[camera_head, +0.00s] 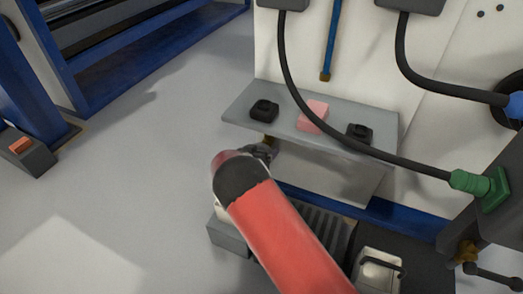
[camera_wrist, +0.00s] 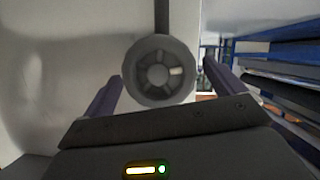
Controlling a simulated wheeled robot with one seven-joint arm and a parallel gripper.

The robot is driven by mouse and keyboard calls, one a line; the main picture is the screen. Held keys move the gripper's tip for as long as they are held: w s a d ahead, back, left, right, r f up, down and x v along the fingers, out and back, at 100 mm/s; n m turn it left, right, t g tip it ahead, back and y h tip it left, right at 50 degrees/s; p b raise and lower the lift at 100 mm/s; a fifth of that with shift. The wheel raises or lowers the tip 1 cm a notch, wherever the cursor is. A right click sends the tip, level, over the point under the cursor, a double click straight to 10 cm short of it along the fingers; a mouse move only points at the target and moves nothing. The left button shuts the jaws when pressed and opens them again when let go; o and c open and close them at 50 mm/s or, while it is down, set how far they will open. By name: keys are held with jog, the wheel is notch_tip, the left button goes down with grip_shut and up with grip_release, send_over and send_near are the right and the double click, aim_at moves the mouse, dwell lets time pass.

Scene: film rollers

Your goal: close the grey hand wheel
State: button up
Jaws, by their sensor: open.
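The grey hand wheel (camera_wrist: 158,71) shows in the wrist view, round with a spoked centre and one pale mark on its right side. It sits on a dark vertical stem or pipe in front of a pale wall. My gripper (camera_wrist: 162,80) is open, with one finger to the left and one to the right of the wheel in the picture. Whether the fingers touch its rim, I cannot tell. In the head view my red arm reaches to the shelf's underside and hides most of my gripper; the hand wheel cannot be made out there.
A grey shelf (camera_head: 240,112) above my gripper holds a pink block (camera_head: 312,116) and two black parts (camera_head: 264,110). A black cable with a green plug (camera_head: 470,182) hangs across the front of the shelf. Blue framework (camera_head: 130,52) stands at the back left.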

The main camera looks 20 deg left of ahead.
jog(key=shift+w+f, duration=0.1)
jog(key=shift+w, duration=0.2)
jog(key=c, duration=1)
jog(key=shift+o, duration=0.2)
